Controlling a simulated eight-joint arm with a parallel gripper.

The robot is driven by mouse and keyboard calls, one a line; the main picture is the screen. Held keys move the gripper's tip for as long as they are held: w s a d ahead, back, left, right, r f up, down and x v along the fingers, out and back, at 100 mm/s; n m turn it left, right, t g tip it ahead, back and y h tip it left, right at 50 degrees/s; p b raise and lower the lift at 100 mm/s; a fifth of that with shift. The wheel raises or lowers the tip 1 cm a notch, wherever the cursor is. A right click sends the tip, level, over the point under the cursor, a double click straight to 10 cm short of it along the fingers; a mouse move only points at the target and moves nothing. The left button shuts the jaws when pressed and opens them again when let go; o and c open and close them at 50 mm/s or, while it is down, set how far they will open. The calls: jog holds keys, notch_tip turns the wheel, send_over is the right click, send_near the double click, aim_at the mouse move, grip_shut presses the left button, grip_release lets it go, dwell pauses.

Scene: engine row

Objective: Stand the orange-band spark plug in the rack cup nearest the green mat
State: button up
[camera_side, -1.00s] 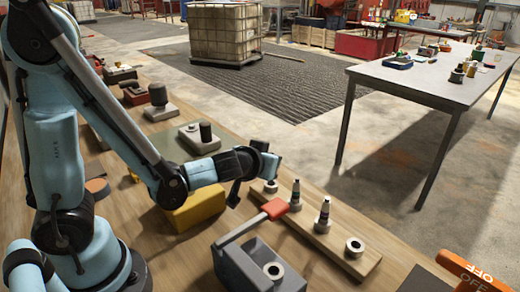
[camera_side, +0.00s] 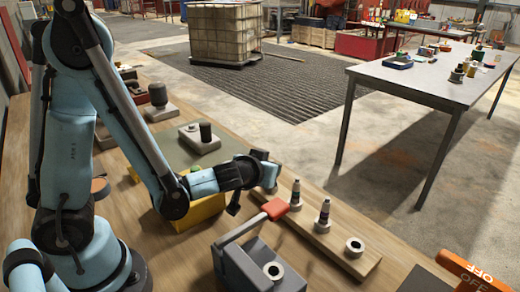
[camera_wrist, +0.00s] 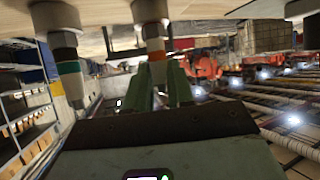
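Two spark plugs stand upright in the middle cups of the wooden rack (camera_side: 310,233). The upside-down wrist view shows an orange-band plug (camera_wrist: 154,54) and a teal-band plug (camera_wrist: 68,66); the orange-band one appears to be the left plug (camera_side: 296,197) in the side view. The rack's left end cup (camera_side: 270,187), nearest the green mat (camera_side: 172,147), is partly hidden behind my gripper (camera_side: 268,170). The right end cup (camera_side: 355,246) is empty. My gripper is open at the rack's left end; its green fingers (camera_wrist: 160,88) flank the orange-band plug's tip in the wrist view, apparently short of it.
A grey fixture (camera_side: 258,270) with a red-handled lever (camera_side: 275,209) stands close in front of the rack. A yellow block (camera_side: 200,212) lies under my forearm. Grey blocks with dark cylinders (camera_side: 200,138) stand farther back.

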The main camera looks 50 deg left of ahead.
jog(key=o, duration=0.4)
jog(key=shift+s+r, duration=0.1)
jog(key=s+d+r+m+g+h, duration=0.1)
jog(key=s+r+m+g+h, duration=0.3)
jog(key=s, duration=0.7)
jog(key=shift+s+r+m+h, duration=0.3)
jog(key=shift+r, duration=0.9)
